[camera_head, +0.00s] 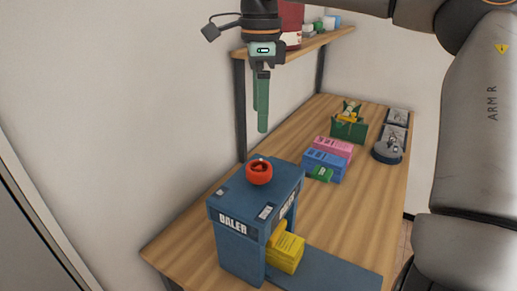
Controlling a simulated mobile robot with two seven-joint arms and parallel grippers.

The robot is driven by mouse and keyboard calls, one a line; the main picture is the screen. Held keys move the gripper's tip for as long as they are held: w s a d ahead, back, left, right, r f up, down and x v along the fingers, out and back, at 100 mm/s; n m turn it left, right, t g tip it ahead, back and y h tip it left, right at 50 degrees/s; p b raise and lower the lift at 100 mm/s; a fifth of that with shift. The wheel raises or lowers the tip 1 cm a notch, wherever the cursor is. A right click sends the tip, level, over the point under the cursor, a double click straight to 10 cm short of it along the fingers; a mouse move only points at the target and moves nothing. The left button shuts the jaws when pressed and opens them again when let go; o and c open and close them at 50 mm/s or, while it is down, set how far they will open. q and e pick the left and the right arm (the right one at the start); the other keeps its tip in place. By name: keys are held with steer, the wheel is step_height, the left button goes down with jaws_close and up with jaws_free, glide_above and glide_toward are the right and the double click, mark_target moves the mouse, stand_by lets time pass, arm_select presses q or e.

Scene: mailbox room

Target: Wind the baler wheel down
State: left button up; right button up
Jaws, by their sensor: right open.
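The blue baler (240,256) stands on the near part of the wooden table, with its name on the front face. Its red-orange wheel (259,173) sits on top. A yellow bale or stack (287,252) lies in the baler's opening on the right side. My right gripper (261,128) points down above the wheel, with green fingers and clear space between the fingertips and the wheel. It is open and holds nothing. The left gripper is not in view.
A blue box (322,166) and a pink box (335,148) stand behind the baler. A wooden shelf (309,45) hangs close behind my right gripper.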

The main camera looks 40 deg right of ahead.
mark_target(260, 166)
step_height(260, 166, down, 12)
steer(key=shift+f, duration=0.2)
stand_by(0.4)
steer(key=c, duration=1.3)
steer(key=shift+c, duration=0.2)
